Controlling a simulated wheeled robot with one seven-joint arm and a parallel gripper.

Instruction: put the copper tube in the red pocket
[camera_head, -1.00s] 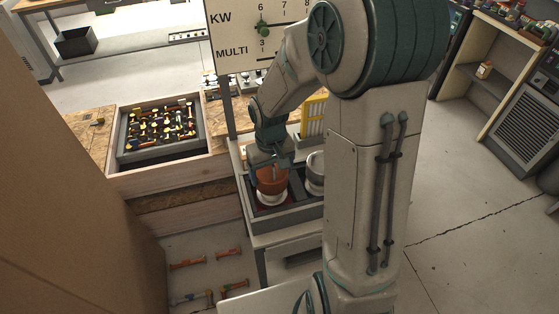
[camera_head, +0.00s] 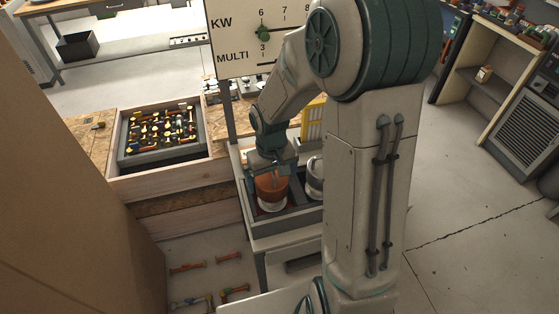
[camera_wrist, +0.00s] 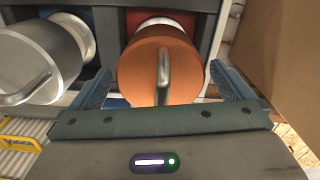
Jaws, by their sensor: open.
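The copper tube (camera_head: 271,188) is a thick orange cylinder with a pale base and a grey handle on top. It stands in the tray, in the compartment with the red floor, the red pocket (camera_wrist: 136,18). In the wrist view the copper tube (camera_wrist: 150,72) fills the space between the two fingers, its handle facing the camera. My gripper (camera_wrist: 163,88) is open, with one blue-grey finger on each side of the tube and gaps visible. In the head view my gripper (camera_head: 268,170) is at the top of the tube.
A silver tube (camera_wrist: 40,62) with a handle stands left of the copper one in the wrist view. A meter panel (camera_head: 235,45) stands behind the tray. A wooden box with a parts bin (camera_head: 119,140) is at left. A cardboard-coloured surface (camera_head: 70,200) fills the left edge.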

